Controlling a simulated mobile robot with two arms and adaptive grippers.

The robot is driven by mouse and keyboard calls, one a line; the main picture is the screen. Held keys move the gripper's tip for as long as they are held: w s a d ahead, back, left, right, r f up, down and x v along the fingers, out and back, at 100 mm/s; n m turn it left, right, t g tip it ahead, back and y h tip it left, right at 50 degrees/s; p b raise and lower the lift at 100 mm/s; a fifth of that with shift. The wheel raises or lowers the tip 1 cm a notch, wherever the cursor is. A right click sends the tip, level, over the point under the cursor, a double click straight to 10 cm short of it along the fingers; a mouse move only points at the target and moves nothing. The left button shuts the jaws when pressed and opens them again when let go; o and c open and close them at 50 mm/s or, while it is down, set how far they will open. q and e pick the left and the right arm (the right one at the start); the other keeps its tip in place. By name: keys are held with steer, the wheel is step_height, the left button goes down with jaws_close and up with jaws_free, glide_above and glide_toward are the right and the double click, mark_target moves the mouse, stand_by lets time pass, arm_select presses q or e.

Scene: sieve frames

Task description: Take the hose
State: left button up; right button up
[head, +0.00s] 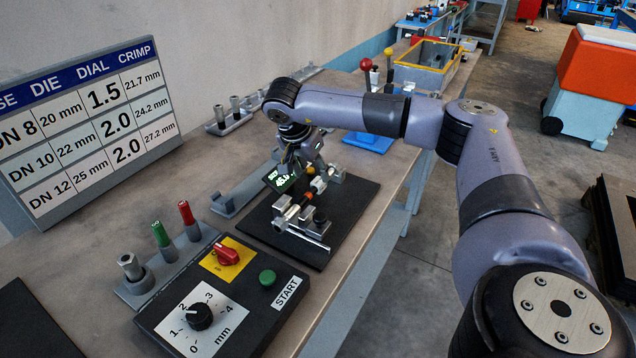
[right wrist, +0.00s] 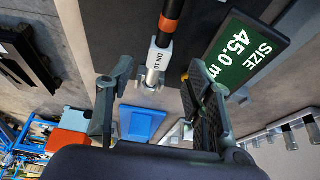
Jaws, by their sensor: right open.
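The hose (right wrist: 170,22) shows in the right wrist view as a dark tube with an orange band, a white DN 10 label and a metal end fitting (right wrist: 150,82). My right gripper (right wrist: 160,68) is open, and the fitting appears between its two fingers. I cannot tell how far the hose is from them. In the head view my right gripper (head: 300,158) is above the back of a black board (head: 345,222), and mostly hides what is under it. A small orange part (head: 318,186) shows beside it. My left gripper is not in view.
A green size display (head: 285,177) stands close to my right gripper. Metal clamps (head: 300,222) sit on the board. A control box (head: 215,310) with a dial and START button is in front. A die chart (head: 85,125) stands left. A yellow-rimmed crate (head: 428,66) is farther back.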

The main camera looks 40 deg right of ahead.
mark_target(318, 181)
steer(key=shift+d+f, duration=0.2)
steer(key=shift+f, duration=0.2)
steer(key=p+x, duration=0.1)
steer(key=x, duration=0.3)
steer(key=shift+d+f+p, duration=0.3)
steer(key=shift+p, duration=0.1)
steer(key=shift+c, duration=0.6)
jaws_close()
steer(key=shift+w, duration=0.1)
